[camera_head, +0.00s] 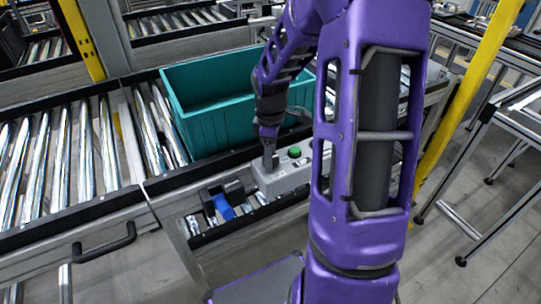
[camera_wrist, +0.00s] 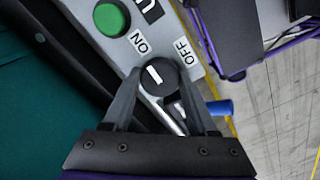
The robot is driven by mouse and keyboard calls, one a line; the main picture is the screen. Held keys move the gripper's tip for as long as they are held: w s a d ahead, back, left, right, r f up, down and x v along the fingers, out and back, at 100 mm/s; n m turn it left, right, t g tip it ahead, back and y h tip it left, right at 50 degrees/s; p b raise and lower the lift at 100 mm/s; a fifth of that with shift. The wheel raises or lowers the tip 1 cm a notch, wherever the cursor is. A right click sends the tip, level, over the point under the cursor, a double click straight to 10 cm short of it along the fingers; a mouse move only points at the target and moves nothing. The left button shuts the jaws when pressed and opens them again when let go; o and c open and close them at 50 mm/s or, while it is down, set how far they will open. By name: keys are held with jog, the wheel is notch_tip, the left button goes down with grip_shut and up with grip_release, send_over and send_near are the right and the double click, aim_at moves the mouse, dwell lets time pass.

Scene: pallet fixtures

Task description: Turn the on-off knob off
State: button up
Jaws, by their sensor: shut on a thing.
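The on-off knob (camera_wrist: 159,77) is round and black with a white line. It sits on a grey control box (camera_head: 283,178) between the printed ON label (camera_wrist: 139,42) and OFF label (camera_wrist: 185,50). The white line is tilted toward the upper left, on the ON side. My gripper (camera_wrist: 160,84) has its fingers on both sides of the knob and is shut on it. In the head view, my gripper (camera_head: 270,162) comes down onto the box, and the knob is hidden there.
A green button (camera_head: 294,152) sits beside the knob on the box. A teal crate (camera_head: 205,133) stands on the roller conveyor (camera_head: 60,165) behind. A blue and black device (camera_head: 224,207) lies close in front of the box. A yellow post (camera_head: 465,105) stands at right.

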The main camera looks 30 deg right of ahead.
jog(key=shift+c, duration=1.1)
jog(key=m, duration=0.8)
jog(key=shift+m+b, duration=0.3)
jog(key=m, duration=0.4)
jog(key=shift+m, duration=0.3)
jog(key=m, duration=0.4)
jog(key=shift+m, duration=0.3)
